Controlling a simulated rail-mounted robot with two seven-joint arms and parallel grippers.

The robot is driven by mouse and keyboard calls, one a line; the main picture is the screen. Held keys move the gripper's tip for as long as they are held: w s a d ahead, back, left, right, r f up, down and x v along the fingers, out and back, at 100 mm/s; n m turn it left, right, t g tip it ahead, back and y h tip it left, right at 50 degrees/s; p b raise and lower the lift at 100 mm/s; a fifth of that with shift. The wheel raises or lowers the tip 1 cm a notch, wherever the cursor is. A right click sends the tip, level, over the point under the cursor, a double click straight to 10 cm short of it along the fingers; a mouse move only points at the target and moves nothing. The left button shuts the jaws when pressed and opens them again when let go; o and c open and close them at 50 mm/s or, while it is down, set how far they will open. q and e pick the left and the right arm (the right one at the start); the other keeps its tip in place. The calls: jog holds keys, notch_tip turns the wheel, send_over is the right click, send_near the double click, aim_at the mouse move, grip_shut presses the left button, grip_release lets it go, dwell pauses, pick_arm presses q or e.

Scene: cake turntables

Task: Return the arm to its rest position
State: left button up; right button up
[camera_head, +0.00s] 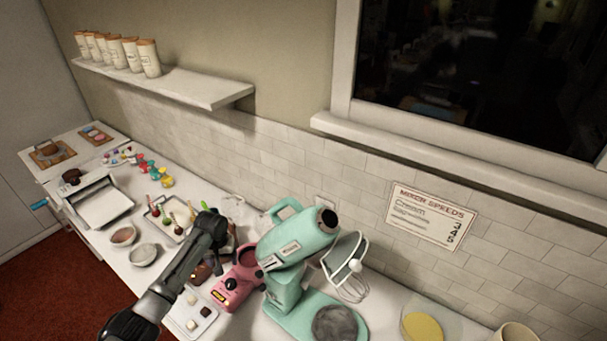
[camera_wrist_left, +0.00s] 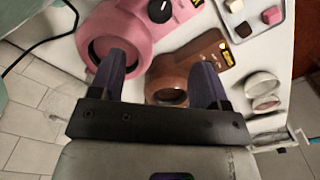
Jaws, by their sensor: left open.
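My left arm comes in from the lower left in the head view and reaches over the counter. Its gripper (camera_head: 213,225) is above the counter, left of the mint stand mixer (camera_head: 290,250). In the left wrist view the two dark fingers of the left gripper (camera_wrist_left: 163,78) are apart with nothing between them. Beyond the fingers are a pink appliance (camera_wrist_left: 125,35) and a brown appliance (camera_wrist_left: 198,62). In the head view the arm partly hides the brown one (camera_head: 202,270). My right gripper is in neither view.
The pink appliance (camera_head: 236,283) stands close beside the mixer. A small tray with sweets (camera_head: 190,317), bowls (camera_head: 143,254) and a tray of cake pops (camera_head: 170,232) crowd the counter. A wall shelf (camera_head: 190,85) with several canisters is above. A yellow-filled bowl (camera_head: 422,324) is at right.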

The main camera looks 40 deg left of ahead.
pick_arm(q)
jog(key=s+d+f+m+t+y+p, duration=0.1)
jog(key=s+d+f+m, duration=0.15)
jog(key=s+d, duration=0.55)
jog(key=s+d+f+m+p, duration=0.1)
jog(key=s+d+f+m, duration=0.2)
jog(key=d, duration=0.8)
jog(key=s+d+r+m+t+h+p, duration=0.1)
jog(key=s+d+r+m, duration=0.3)
jog(key=s+d+r, duration=0.7)
jog(key=s+d+t+p, duration=0.1)
jog(key=s+d, duration=0.2)
jog(key=s, duration=0.1)
jog(key=shift+d+r+m+t, duration=0.15)
jog(key=shift+d+m+t, duration=0.05)
jog(key=shift+m+t, duration=0.15)
